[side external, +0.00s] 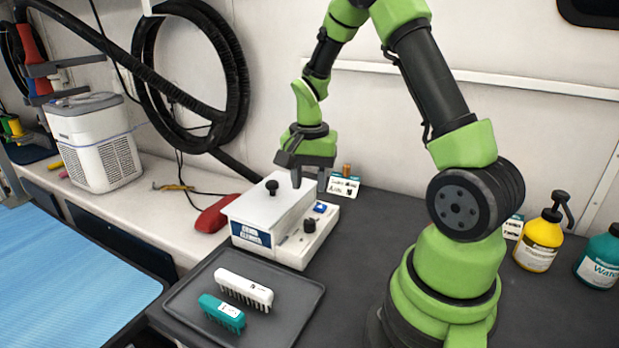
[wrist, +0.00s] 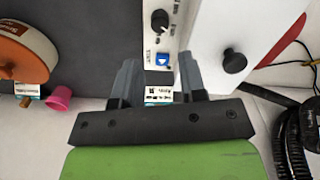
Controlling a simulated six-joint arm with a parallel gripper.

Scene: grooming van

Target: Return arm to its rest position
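My green arm stands on the dark worktop (side external: 560,310) and bends over to the left. My gripper (side external: 310,184) points down beside the lid knob and above the back right of a white box-shaped machine (side external: 268,208). Its two grey fingers are apart, with nothing held between them. In the wrist view, my gripper (wrist: 158,68) also shows open, with the machine's blue button (wrist: 163,60) and dark dial (wrist: 159,20) beyond the fingertips. The machine's lid (wrist: 215,40) looks closed. I cannot tell whether a finger touches the machine.
A dark tray (side external: 185,299) at the front holds a white comb (side external: 243,290) and a teal comb (side external: 222,313). A red tool (side external: 215,214) lies left of the machine. A yellow pump bottle (side external: 538,240) and a teal bottle (side external: 600,258) stand at right. A small card (side external: 343,186) stands behind my gripper.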

